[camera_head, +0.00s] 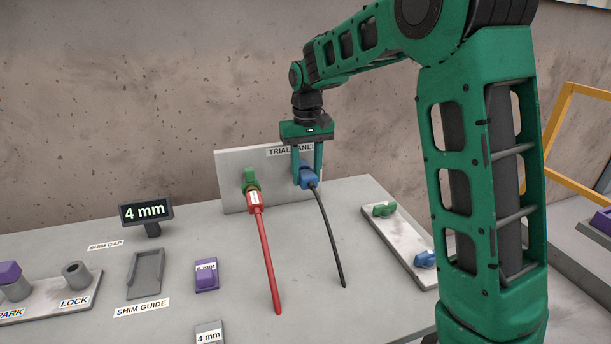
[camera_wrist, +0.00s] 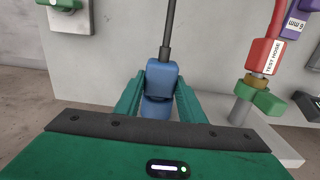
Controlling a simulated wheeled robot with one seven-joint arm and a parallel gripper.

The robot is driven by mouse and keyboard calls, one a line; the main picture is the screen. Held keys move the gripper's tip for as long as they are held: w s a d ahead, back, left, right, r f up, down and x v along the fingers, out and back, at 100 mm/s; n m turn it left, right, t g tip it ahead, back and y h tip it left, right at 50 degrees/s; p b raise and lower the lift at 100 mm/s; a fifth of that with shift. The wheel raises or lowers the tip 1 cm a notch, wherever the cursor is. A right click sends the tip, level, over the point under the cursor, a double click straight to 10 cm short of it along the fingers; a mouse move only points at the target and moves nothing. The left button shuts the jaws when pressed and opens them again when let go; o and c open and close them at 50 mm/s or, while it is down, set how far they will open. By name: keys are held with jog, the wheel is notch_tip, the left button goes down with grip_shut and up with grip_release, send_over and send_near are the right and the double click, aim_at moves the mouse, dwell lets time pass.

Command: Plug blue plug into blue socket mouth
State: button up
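The blue plug (camera_head: 309,181), with a black cable hanging from its near end, is at the right part of the grey trial panel. My gripper (camera_head: 308,177) comes down from above with its green fingers around the plug. In the wrist view the blue plug (camera_wrist: 162,75) sits between the fingertips, which appear to touch both its sides. Another rounded blue part (camera_wrist: 156,109) shows just beyond the plug, toward the panel. Whether this is the blue socket mouth, and how deep the plug sits in it, I cannot tell; the gripper hides the join.
A red test hose (camera_head: 262,240) hangs from a green fitting (camera_head: 250,177) left of the plug. A pale tray (camera_head: 400,236) at right carries a green part (camera_head: 384,209) and a blue part (camera_head: 425,259). A "4 mm" sign (camera_head: 146,210), shim guide (camera_head: 146,272) and purple block (camera_head: 206,280) stand left.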

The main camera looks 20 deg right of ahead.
aim_at(307, 172)
jog(key=o, duration=0.4)
jog(key=shift+o, duration=0.2)
jog(key=shift+r, duration=0.1)
notch_tip(307, 172, up, 10)
jog(key=shift+r, duration=0.25)
jog(key=s+d+f+m, duration=0.2)
jog(key=s+d, duration=0.5)
jog(key=s, duration=0.3)
jog(key=s+d+f+m, duration=0.2)
jog(key=s+d, duration=0.5)
jog(key=s, duration=0.2)
jog(key=s+d+f+m, duration=0.1)
jog(key=s+f, duration=0.3)
jog(key=s, duration=0.6)
jog(key=s+d+f+m, duration=0.1)
jog(key=s+f, duration=0.4)
jog(key=s, duration=0.5)
jog(key=shift+d, duration=0.5)
